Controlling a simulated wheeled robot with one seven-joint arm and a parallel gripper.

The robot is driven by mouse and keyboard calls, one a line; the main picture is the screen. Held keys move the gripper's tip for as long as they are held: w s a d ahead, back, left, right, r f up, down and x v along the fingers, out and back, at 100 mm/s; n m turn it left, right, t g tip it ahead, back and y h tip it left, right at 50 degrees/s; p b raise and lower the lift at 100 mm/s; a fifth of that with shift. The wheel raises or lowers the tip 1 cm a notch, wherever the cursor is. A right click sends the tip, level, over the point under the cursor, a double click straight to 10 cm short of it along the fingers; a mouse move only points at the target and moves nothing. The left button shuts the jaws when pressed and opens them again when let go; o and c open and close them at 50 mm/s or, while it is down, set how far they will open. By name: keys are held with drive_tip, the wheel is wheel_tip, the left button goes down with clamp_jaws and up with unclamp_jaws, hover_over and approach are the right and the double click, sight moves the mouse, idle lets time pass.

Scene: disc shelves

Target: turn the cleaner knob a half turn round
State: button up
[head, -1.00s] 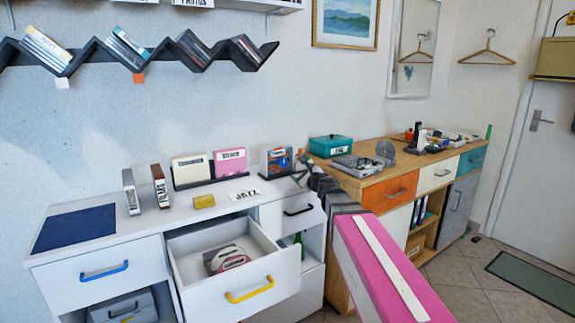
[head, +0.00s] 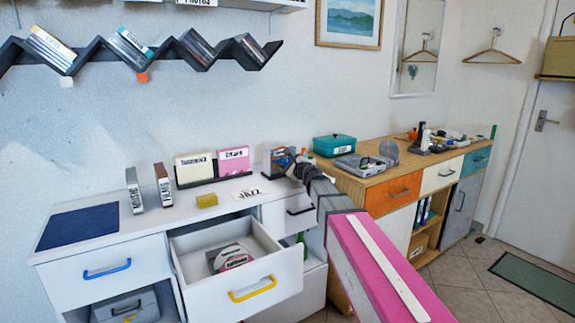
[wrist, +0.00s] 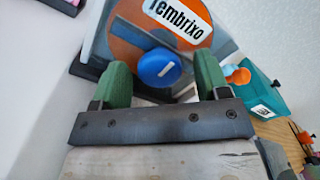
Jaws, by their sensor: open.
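The cleaner shows in the wrist view as a dark grey stand with an orange disc (wrist: 125,42) and a white label reading "Tembrixo". Its round blue knob (wrist: 153,66) has a short white mark, slightly tilted from level. My gripper (wrist: 163,78) is open, with one green finger left and one right of the knob. I cannot tell whether either finger touches it. In the head view the cleaner (head: 274,155) stands at the right end of the white cabinet top, and my gripper (head: 290,162) is at its front, partly hiding it.
A teal box (head: 334,146) and a grey device (head: 360,164) stand on the wooden cabinet to the right. An open drawer (head: 288,270) juts out below. A "JAZZ" card (head: 248,194) lies in front.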

drive_tip(key=shift+w+a, duration=0.1)
drive_tip(key=c, duration=0.9)
drive_tip(key=shift+c, duration=0.2)
